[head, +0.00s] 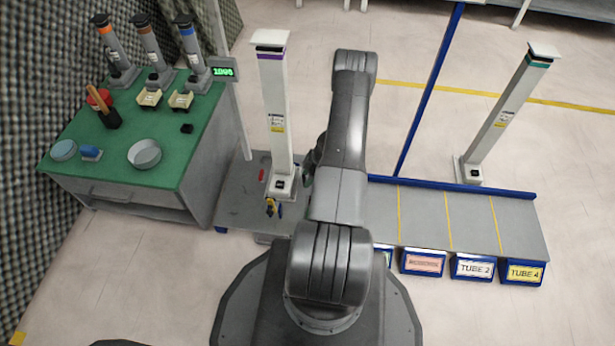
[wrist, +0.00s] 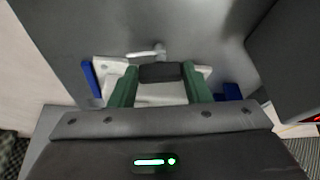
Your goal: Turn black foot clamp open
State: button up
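A black block (wrist: 160,72), which looks like the black foot clamp, sits between the two green fingers of my gripper (wrist: 160,80) in the wrist view. Both fingers meet its sides, so my gripper looks shut on it. A white plate (wrist: 150,92) lies below, with a small pale lever (wrist: 147,53) beyond the block. In the head view, a white post (head: 276,110) with a purple band stands on a grey platform, with a small dark part (head: 280,182) on its foot. My gripper (head: 308,174) is right beside this foot, partly hidden by my arm.
A green-topped bench (head: 170,170) with tubes and bowls stands at the left. A grey blue-edged platform (head: 425,215) with labelled bins stands at the right. Another white post (head: 505,115) rises behind it. A blue pole (head: 430,90) stands between the posts. Bare floor shows at front right.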

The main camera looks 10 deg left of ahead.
jog(key=shift+s, duration=0.1)
jog(key=shift+c, duration=0.3)
jog(key=shift+s+m+t, duration=0.1)
jog(key=shift+m+t, duration=0.5)
jog(key=shift+m, duration=0.9)
jog(key=o, duration=1)
jog(key=p+v, duration=0.5)
jog(key=v, duration=0.8)
jog(key=shift+d+r, duration=0.3)
jog(key=shift+r, duration=0.05)
